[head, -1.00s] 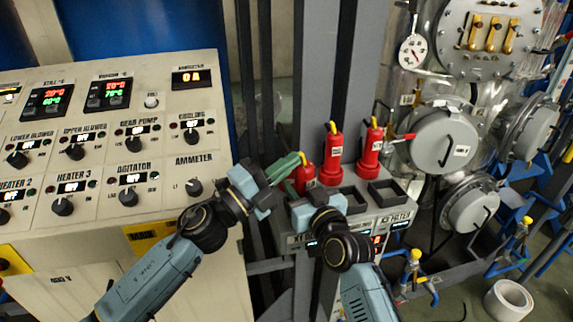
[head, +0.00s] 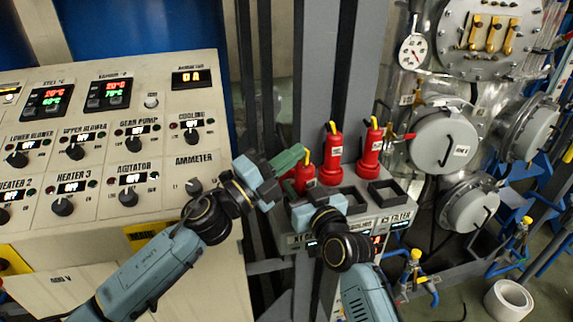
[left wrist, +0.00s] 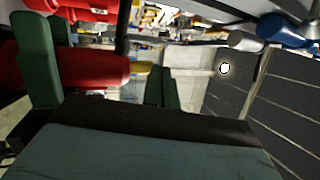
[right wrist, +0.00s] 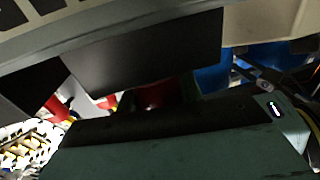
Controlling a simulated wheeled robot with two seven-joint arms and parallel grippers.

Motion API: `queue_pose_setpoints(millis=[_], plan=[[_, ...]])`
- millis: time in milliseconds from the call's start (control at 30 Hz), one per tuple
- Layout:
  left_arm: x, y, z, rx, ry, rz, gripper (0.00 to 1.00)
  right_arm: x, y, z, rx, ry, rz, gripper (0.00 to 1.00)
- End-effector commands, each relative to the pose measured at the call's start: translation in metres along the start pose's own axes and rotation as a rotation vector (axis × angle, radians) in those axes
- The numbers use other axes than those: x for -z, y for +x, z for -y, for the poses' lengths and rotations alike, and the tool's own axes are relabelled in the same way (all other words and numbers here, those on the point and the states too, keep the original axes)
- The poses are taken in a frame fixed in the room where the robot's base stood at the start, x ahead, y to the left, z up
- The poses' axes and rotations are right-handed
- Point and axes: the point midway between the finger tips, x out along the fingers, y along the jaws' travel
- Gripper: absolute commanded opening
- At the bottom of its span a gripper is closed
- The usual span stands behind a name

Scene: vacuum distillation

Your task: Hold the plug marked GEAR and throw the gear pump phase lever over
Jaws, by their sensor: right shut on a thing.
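The leftmost red plug (head: 305,172), with a yellow neck, stands at the left end of the grey socket box (head: 372,212); its marking is not legible. It also shows in the left wrist view (left wrist: 95,70). My right gripper (head: 318,203) is low at this plug, shut on it; in the right wrist view the plug is a dark red patch (right wrist: 160,92), and the contact is mostly hidden. I cannot make out the gear pump phase lever.
Two more red plugs (head: 333,155) (head: 371,150) stand behind and right, near empty square sockets (head: 386,192). The control panel (head: 100,150) fills the left. A grey column (head: 350,70) rises behind the box. Glass and metal vessels (head: 445,140) stand at the right.

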Motion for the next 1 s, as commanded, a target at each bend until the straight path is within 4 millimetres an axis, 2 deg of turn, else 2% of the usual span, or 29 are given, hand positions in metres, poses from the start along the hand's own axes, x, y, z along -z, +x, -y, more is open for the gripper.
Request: queue_pose_setpoints(millis=[400, 1000], plan=[[0.0, 0.011, 0.004, 0.001, 0.001, 0.0, 0.0, -0.001, 0.0, 0.001, 0.001, 0.0, 0.002, 0.0], [0.0, 0.013, 0.004, 0.0, -0.001, 0.0, 0.0, -0.001, 0.0, 0.001, 0.001, 0.001, 0.003, 0.0]])
